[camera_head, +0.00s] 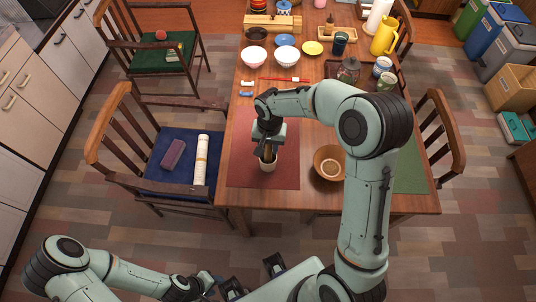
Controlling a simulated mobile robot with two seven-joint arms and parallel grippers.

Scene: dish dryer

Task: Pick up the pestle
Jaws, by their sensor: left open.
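Something brown and slim shows at the cup's mouth between the gripper and the cup. It may be the pestle, but it is too small and covered to be sure. Whether the right fingers are closed on it cannot be told. My left gripper (215,284) is low at the bottom of the view, open, away from the table.
A brown bowl (321,156) stands right of the cup, partly behind my right arm. Bowls, cups, a glass jar (348,70) and a yellow pitcher (384,37) stand farther back. A chair with a blue cushion (187,150) is left of the table. Bare placemat (245,165) lies around the cup.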

